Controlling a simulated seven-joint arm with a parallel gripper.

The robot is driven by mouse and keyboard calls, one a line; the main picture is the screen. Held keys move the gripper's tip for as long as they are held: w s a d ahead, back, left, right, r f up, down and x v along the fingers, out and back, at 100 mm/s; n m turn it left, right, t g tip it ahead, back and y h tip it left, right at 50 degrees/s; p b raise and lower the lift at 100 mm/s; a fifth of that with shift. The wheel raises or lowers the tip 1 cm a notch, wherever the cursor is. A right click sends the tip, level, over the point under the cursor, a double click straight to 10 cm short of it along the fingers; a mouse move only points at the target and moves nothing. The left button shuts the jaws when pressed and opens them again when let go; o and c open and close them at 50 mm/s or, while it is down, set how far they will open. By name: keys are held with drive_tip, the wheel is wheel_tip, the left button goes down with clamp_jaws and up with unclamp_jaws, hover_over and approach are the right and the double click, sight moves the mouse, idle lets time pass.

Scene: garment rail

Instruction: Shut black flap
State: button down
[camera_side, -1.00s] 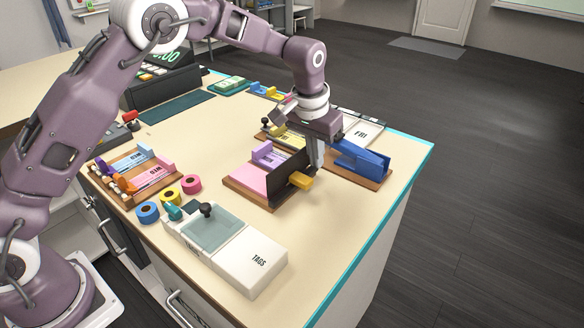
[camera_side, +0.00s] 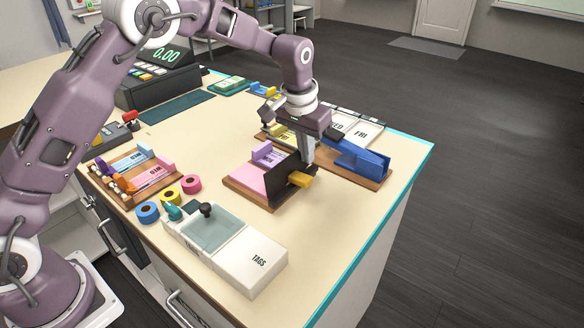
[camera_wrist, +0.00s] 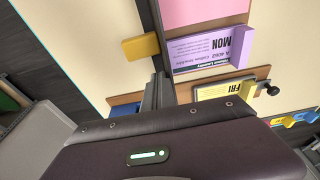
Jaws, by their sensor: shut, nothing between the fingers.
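The black flap (camera_side: 284,183) stands steeply raised on a wooden base, beside a pink pad (camera_side: 249,178) and a lilac block. A yellow tab (camera_side: 301,179) sticks out from the flap's right side. My gripper (camera_side: 309,163) is shut and empty, at the flap's right side just behind the tab. It looks close against the flap, but contact is unclear. In the wrist view the flap (camera_wrist: 150,22) shows nearly edge-on, with the yellow tab (camera_wrist: 141,47) close to my fingertips (camera_wrist: 158,78) and a lilac card holder marked MON (camera_wrist: 205,48) beside it.
A blue flap device (camera_side: 358,160) on a wooden base stands close to the right of my gripper. A yellow FRI card (camera_wrist: 225,91) lies near in the wrist view. The white TAGS box (camera_side: 250,262) and tape rolls (camera_side: 169,198) are at the front left. The front-right tabletop is clear.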

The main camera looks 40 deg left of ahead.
drive_tip(key=shift+a, duration=1.25)
wheel_tip(320, 180, up, 9)
drive_tip(key=d, duration=0.1)
drive_tip(key=shift+d, duration=0.15)
idle(0.5)
drive_tip(key=s+a+r+t, duration=0.1)
drive_tip(key=s+a+r, duration=0.1)
drive_tip(key=s+r, duration=0.6)
drive_tip(key=s+a+r+t, duration=0.1)
drive_tip(key=s+r, duration=0.3)
drive_tip(key=s, duration=0.8)
drive_tip(key=s+f, duration=0.3)
drive_tip(key=s, duration=0.5)
drive_tip(key=s+a+f+t, duration=0.1)
drive_tip(key=s+f, duration=0.2)
drive_tip(key=s, duration=0.6)
drive_tip(key=shift+s+f, duration=0.3)
